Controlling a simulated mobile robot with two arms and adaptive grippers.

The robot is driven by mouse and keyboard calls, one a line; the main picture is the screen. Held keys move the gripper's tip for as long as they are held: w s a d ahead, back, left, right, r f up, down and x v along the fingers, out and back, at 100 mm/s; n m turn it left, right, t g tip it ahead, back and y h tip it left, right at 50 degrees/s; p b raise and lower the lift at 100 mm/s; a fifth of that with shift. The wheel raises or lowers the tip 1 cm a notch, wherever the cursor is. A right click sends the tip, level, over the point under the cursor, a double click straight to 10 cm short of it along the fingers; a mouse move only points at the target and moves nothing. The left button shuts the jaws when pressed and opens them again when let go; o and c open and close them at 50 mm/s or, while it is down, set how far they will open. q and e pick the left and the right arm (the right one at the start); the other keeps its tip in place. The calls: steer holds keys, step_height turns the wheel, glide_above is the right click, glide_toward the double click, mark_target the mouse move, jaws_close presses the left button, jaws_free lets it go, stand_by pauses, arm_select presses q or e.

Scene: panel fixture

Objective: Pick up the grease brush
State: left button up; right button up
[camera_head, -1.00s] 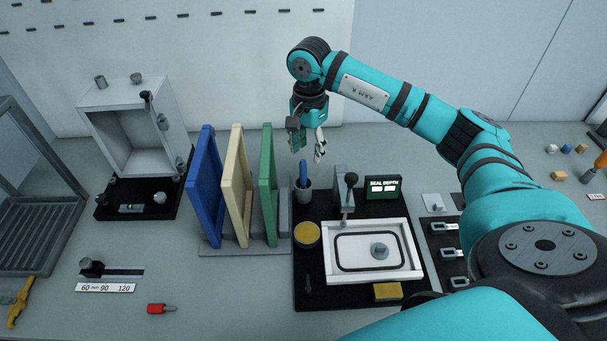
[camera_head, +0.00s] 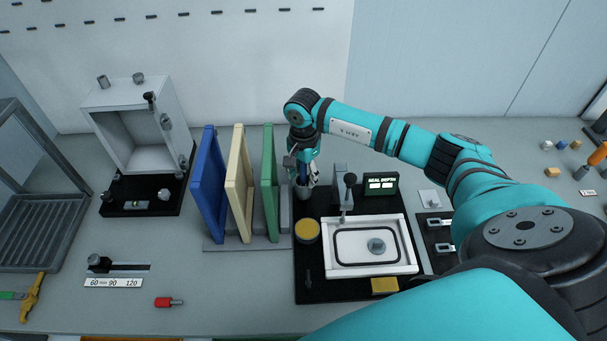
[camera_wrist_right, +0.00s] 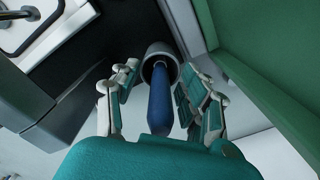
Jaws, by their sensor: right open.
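The grease brush, seen as a blue handle (camera_wrist_right: 160,100), stands in a small grey cup (camera_wrist_right: 160,56). Its lower end is hidden inside the cup. In the head view the cup (camera_head: 304,193) sits at the back left of the black mat, and the gripper largely covers the handle. My right gripper (camera_wrist_right: 163,90) is open, with its fingers on either side of the blue handle; a gap shows on the left, while the right finger is close to it. It also shows just above the cup in the head view (camera_head: 306,174). My left gripper is not in view.
A green panel (camera_head: 269,185) stands close left of the cup, with cream (camera_head: 238,185) and blue (camera_head: 207,185) panels beyond it. Right of the cup are a grey block with a black-knobbed lever (camera_head: 349,185) and a display (camera_head: 381,185). A yellow-topped tin (camera_head: 307,231) stands in front.

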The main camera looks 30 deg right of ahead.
jaws_close()
